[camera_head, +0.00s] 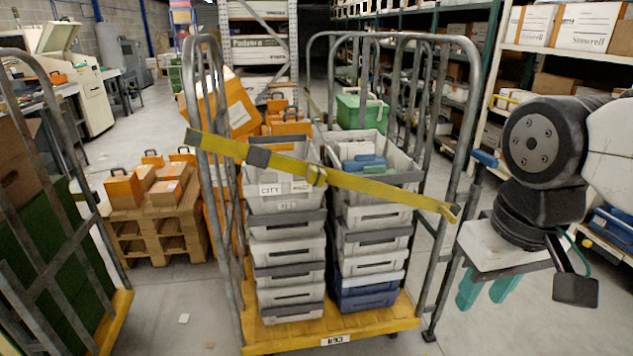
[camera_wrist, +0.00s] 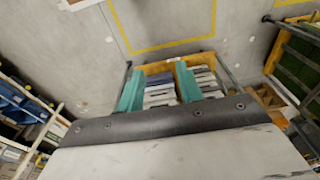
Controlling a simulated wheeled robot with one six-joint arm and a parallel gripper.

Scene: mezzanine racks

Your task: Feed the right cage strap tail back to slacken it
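The right cage (camera_head: 212,240) is a grey tubular roll cage on a yellow base, holding two stacks of grey and blue crates. A yellow strap (camera_head: 385,190) slopes down across its front from the left upright to the right upright. My gripper (camera_head: 485,289) is open and empty, fingers down, right of the cage and apart from the strap. The wrist view shows its spread teal fingers (camera_wrist: 159,90).
Another cage (camera_head: 60,240) with green contents stands at the left edge. A pallet (camera_head: 160,225) with orange boxes stands behind. Shelving (camera_head: 560,50) lines the right side behind my arm. Bare floor (camera_head: 185,285) lies between the cages.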

